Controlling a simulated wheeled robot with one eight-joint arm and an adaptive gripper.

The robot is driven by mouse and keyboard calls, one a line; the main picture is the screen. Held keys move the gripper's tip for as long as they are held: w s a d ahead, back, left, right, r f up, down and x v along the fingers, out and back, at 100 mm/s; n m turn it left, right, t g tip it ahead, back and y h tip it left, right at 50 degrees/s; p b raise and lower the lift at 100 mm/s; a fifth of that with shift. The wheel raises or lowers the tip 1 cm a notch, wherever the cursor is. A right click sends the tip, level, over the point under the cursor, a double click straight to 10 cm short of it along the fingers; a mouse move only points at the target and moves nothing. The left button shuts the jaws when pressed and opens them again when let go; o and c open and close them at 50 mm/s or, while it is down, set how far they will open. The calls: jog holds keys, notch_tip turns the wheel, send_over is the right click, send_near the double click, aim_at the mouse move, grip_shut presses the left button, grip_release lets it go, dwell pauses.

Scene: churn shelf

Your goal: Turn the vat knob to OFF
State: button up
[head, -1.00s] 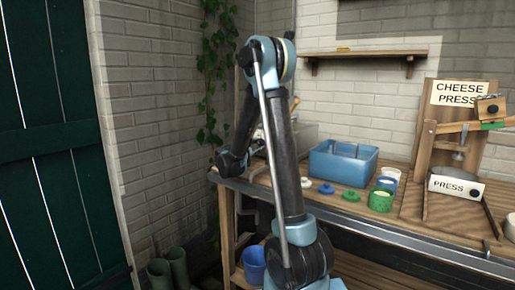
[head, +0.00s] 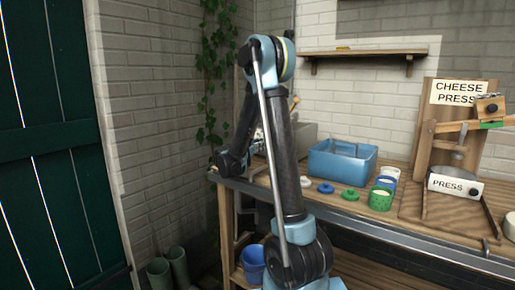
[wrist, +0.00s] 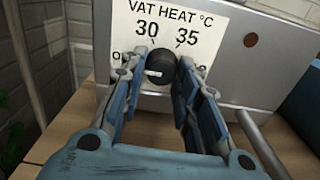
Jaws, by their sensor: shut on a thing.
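The black round vat knob (wrist: 166,60) is on the vat's metal front panel (wrist: 240,57) in the wrist view. A white label reads VAT HEAT °C, with 30 and 35 above the knob. An O shows at the left, the rest of that word hidden by a finger. The knob's white pointer mark is low on its face, roughly level and toward the left. My gripper (wrist: 162,68) is shut on the knob, one blue finger on each side. In the head view my arm hides the knob and gripper; part of the grey vat (head: 308,136) shows behind it.
A blue tub (head: 340,163), coloured lids and small pots (head: 381,198) stand on the wooden bench right of my arm. The cheese press (head: 455,150) is farther right. A brick wall (head: 150,110) closes the left side.

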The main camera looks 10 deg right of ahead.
jog(key=shift+n, duration=0.3)
jog(key=o, duration=1.1)
jog(key=shift+c, duration=0.2)
jog(key=v, duration=1.2)
jog(key=shift+w, duration=0.1)
